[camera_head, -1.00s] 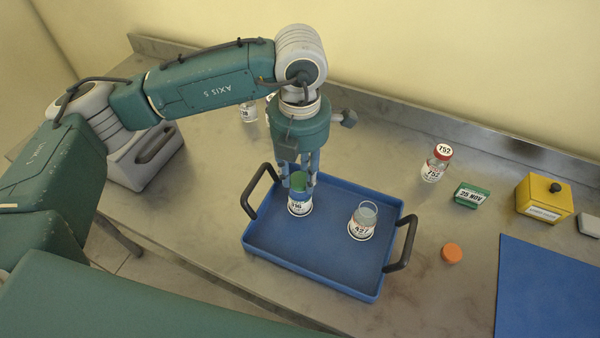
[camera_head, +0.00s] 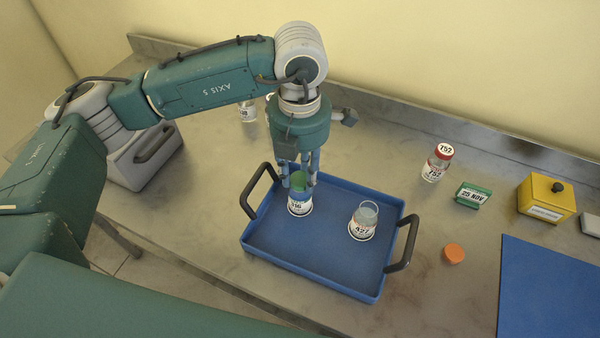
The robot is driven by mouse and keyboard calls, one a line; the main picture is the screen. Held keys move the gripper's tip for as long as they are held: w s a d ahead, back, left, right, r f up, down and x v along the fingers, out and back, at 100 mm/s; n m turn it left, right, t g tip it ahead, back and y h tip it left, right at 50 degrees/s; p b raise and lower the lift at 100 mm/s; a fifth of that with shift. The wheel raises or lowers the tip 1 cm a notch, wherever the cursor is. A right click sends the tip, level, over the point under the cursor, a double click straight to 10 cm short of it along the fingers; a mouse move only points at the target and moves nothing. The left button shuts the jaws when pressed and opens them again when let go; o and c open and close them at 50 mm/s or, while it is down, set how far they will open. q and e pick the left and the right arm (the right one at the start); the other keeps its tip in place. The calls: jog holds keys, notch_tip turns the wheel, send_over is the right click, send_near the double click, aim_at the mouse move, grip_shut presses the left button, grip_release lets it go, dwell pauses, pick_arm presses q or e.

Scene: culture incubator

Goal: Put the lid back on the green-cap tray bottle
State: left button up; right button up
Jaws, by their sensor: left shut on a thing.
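The green cap (camera_head: 299,181) sits at the top of a labelled bottle (camera_head: 299,205) in the left part of the blue tray (camera_head: 320,267). My left gripper (camera_head: 299,183) points straight down and is shut on the green cap. The cap is over the bottle's mouth; whether it is seated is hidden by the fingers. A second bottle (camera_head: 363,222), labelled 427, stands open in the tray's right part. My right gripper is not in view.
An orange cap (camera_head: 453,253) lies right of the tray. A red-capped bottle (camera_head: 437,163), a green date block (camera_head: 472,195) and a yellow box (camera_head: 545,197) stand behind it. A blue mat (camera_head: 548,290) lies at the right. Another bottle (camera_head: 248,110) stands behind my arm.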

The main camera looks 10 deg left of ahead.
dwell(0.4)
pick_arm(q)
jog(key=o, duration=1.2)
jog(key=shift+r, duration=0.1)
jog(key=shift+r+p, duration=1.45)
jog(key=shift+r, duration=2)
grip_shut()
jog(key=shift+f, duration=0.25)
